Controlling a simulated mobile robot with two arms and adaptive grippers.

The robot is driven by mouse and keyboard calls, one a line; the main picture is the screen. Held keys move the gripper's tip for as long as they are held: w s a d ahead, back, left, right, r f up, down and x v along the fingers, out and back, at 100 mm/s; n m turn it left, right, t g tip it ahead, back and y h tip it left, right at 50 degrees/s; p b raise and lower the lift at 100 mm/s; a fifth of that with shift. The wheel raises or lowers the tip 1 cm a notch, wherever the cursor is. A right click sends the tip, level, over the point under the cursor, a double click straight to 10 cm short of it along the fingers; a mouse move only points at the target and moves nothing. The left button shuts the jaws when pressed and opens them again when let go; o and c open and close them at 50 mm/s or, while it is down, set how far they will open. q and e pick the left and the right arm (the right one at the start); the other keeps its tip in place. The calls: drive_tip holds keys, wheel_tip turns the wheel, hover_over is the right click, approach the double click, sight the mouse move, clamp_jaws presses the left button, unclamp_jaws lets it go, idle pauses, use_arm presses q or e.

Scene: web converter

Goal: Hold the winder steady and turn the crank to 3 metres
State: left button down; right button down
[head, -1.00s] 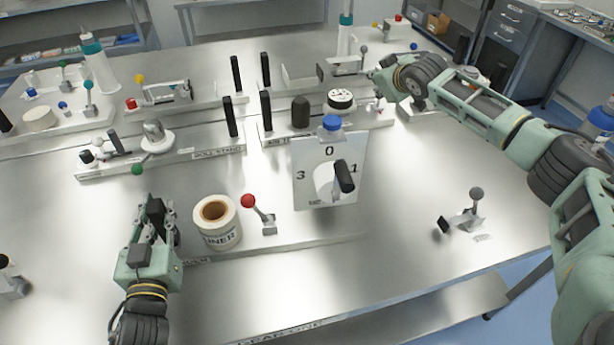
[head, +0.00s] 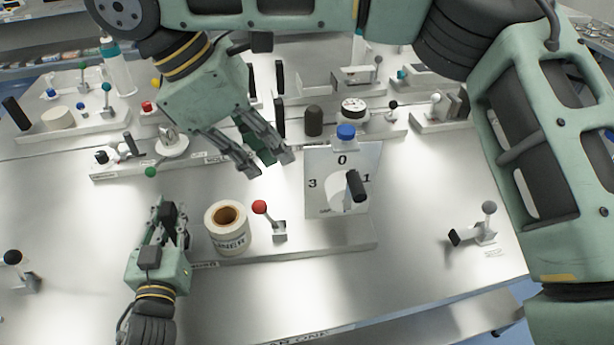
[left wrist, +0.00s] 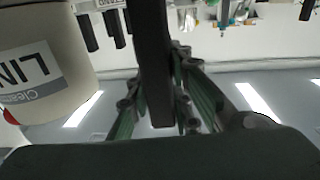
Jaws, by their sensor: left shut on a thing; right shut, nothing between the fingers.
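The winder's base plate (head: 300,248) carries a white roll marked LINER (head: 228,230) and an upright dial plate (head: 318,160) with figures 0, 1 and 3 visible. The crank's black handle (head: 356,185) sticks out in front of the dial, near the 1. My left gripper (head: 168,215) is shut on a dark upright bar at the left of the roll; the bar (left wrist: 152,60) stands between the fingers in the left wrist view. My right gripper (head: 270,166) is shut and empty, above the table, left of the dial plate and apart from the crank.
A red-ball lever (head: 260,207) stands between roll and dial. A grey-ball lever (head: 488,208) stands at the right. Behind are black posts and a round gauge (head: 354,106). The table between dial and grey-ball lever is clear.

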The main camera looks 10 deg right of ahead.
drive_tip(key=d+f, duration=0.8)
drive_tip(key=shift+s, duration=0.35)
drive_tip(key=shift+d, duration=0.15)
drive_tip(key=shift+d+y, duration=0.15)
drive_tip(key=shift+y, duration=0.45)
drive_tip(key=shift+s+d+r+y, duration=0.15)
drive_tip(key=shift+d+y, duration=0.1)
drive_tip(key=shift+y, duration=0.35)
drive_tip(key=shift+d+r+y, duration=0.15)
drive_tip(key=shift+d+y, duration=0.1)
drive_tip(key=shift+y, duration=0.15)
